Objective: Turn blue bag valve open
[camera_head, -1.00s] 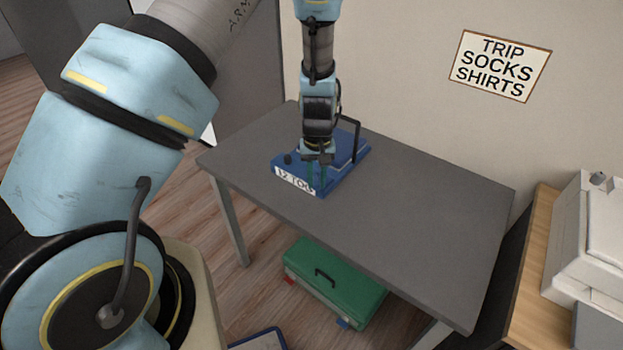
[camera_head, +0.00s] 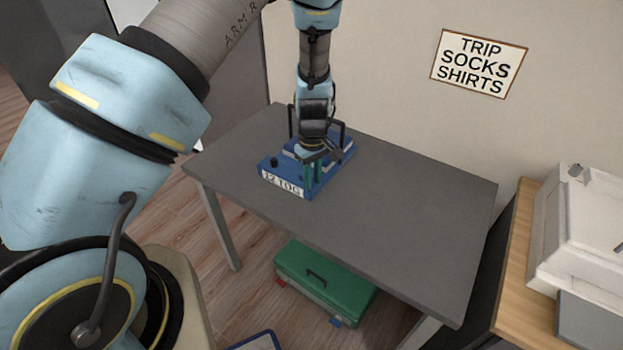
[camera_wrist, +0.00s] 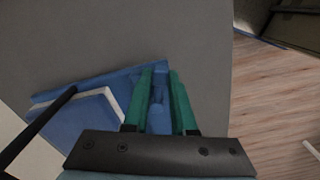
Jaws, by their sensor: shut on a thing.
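The blue bag (camera_head: 283,191) lies flat on the grey table, with a white label reading "12 TOG" on its front edge. A small dark knob (camera_head: 275,161) stands on its left part. My gripper (camera_head: 313,177) points down at the bag's front right part, its green fingers at the bag. In the wrist view the fingers (camera_wrist: 158,100) close on a narrow blue piece (camera_wrist: 158,104), which looks like the valve. The fingers and wrist hide much of it, so its turn angle is unclear. A white-edged panel (camera_wrist: 98,104) on the bag shows beside the fingers.
The grey table (camera_head: 400,215) is bare right of the bag. A green case (camera_head: 325,283) lies on the floor below. A wall sign (camera_head: 479,64) reads "TRIP SOCKS SHIRTS". A wooden surface with pale boxes stands right.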

